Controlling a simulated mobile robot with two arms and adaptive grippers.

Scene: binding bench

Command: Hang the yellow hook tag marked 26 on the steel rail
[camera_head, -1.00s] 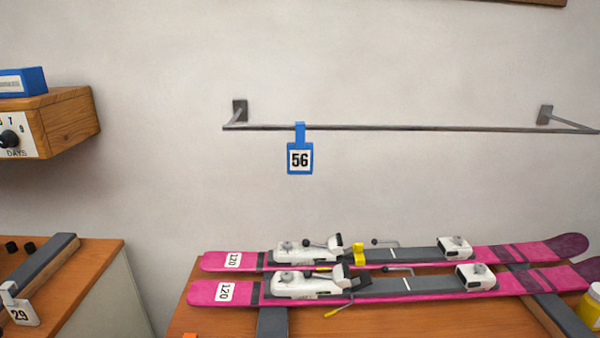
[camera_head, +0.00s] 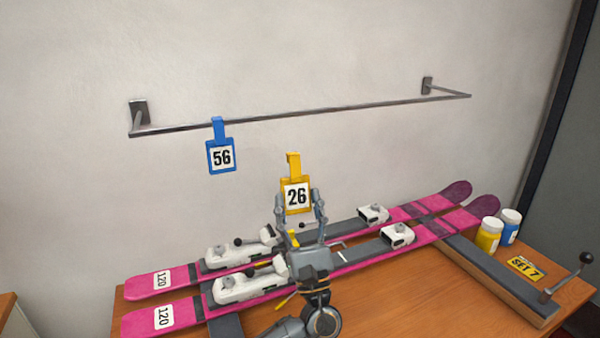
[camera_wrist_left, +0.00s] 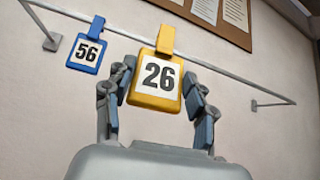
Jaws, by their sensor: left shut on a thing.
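The yellow hook tag marked 26 (camera_head: 296,196) is upright in my left gripper (camera_head: 304,208), which is shut on its sides. It also shows in the left wrist view (camera_wrist_left: 157,80), its number facing me and its hook at the top. In the head view the tag is below the steel rail (camera_head: 300,114), apart from it. In the left wrist view the hook overlaps the rail (camera_wrist_left: 225,74) in the picture; the depth gap cannot be told there. My right gripper is in neither view.
A blue tag marked 56 (camera_head: 221,155) hangs on the rail's left part. Pink skis (camera_head: 160,284) with white bindings lie on the wooden bench (camera_head: 400,300) below. Yellow (camera_head: 488,236) and blue (camera_head: 509,226) jars stand at the right. The rail right of the blue tag is bare.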

